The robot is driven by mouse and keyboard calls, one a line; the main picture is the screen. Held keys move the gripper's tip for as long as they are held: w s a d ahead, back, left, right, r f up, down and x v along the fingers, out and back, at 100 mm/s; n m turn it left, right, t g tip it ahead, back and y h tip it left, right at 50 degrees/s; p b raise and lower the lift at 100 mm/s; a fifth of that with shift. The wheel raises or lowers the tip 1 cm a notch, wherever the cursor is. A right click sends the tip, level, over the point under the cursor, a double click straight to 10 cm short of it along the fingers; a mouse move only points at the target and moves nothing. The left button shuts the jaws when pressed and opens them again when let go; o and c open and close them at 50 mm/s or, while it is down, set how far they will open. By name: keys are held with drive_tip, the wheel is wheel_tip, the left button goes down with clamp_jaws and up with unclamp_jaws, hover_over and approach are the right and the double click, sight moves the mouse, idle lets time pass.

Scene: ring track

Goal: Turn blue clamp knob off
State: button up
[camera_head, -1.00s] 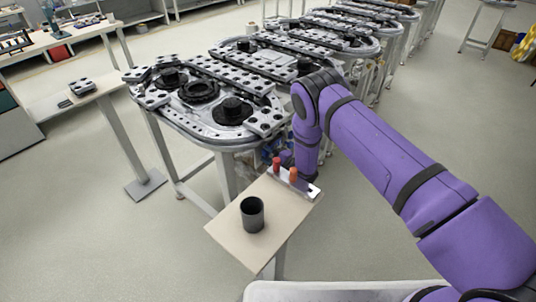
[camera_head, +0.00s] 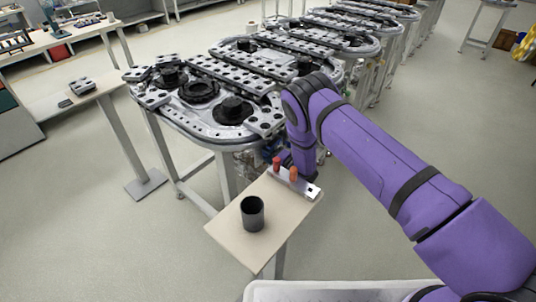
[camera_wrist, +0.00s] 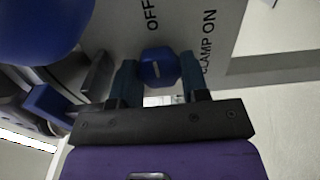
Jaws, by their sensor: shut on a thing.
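The blue clamp knob (camera_wrist: 158,68) shows in the wrist view, on a grey panel (camera_wrist: 185,30) with black lettering "OFF" and "CLAMP ON". In the head view the knob and my fingers are hidden behind my purple arm and the near end of the ring track (camera_head: 215,130).
A large blue rounded part (camera_wrist: 45,25) and grey metal pieces lie left of the gripper.

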drive_tip(key=shift+f, duration=0.1)
drive_tip(key=o, duration=0.9)
drive_tip(key=v, duration=1.1)
